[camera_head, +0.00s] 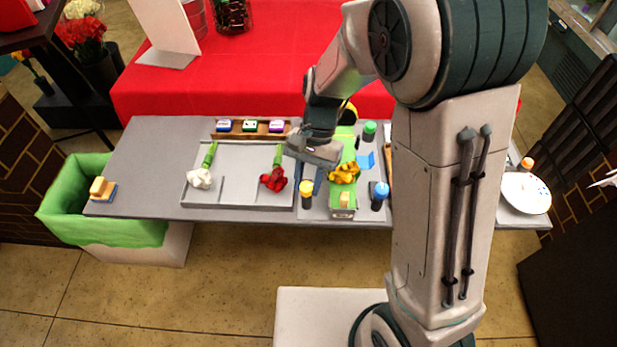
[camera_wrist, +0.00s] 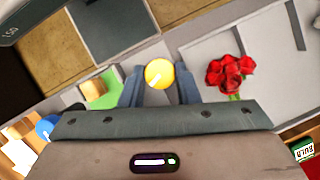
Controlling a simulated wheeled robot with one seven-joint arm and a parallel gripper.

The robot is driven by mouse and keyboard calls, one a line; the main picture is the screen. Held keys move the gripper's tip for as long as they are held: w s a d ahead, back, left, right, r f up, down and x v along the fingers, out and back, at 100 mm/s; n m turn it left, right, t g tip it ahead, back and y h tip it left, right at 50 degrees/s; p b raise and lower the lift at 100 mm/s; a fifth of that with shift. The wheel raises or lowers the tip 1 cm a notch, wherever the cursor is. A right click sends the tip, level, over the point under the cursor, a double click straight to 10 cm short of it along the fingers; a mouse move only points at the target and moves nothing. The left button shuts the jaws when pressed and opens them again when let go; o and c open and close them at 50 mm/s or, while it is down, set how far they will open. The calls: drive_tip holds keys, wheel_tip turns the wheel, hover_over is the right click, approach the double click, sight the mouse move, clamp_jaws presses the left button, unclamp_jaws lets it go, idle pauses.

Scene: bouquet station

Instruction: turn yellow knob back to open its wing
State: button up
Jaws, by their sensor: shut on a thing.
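The yellow knob (camera_head: 306,187) tops a dark post at the front of the table, left of the green holder (camera_head: 343,199). In the wrist view the yellow knob (camera_wrist: 159,73) sits between the two blue-grey fingers of my gripper (camera_wrist: 160,87), which is shut on it. In the head view my gripper (camera_head: 309,180) reaches down to the knob from above. The knob shows a pale pointer line. I cannot make out the yellow knob's wing.
A grey tray (camera_head: 240,208) at left holds a white flower (camera_head: 200,178) and a red flower (camera_head: 273,179). The table's left end is mostly clear.

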drive_tip(key=n, duration=0.2)
drive_tip(key=n+h, duration=0.1)
drive_tip(key=n, duration=0.1)
drive_tip(key=n+h, duration=0.1)
drive_tip(key=n, duration=0.1)
drive_tip(key=shift+a+n+p, duration=0.25)
drive_tip(key=shift+n+p, duration=0.05)
drive_tip(key=shift+p, duration=0.1)
drive_tip(key=n+h, duration=0.1)
drive_tip(key=n, duration=0.2)
drive_tip(key=n+t+h, duration=0.1)
drive_tip(key=n, duration=0.2)
drive_tip(key=shift+a+n+h, duration=0.2)
drive_tip(key=shift+n+h, duration=0.1)
drive_tip(key=o, duration=1)
drive_tip(key=shift+c, duration=0.2)
drive_tip(key=shift+r, duration=0.1)
drive_tip(key=v, duration=1.3)
drive_tip(key=shift+a+r, duration=0.25)
drive_tip(key=shift+r, duration=0.05)
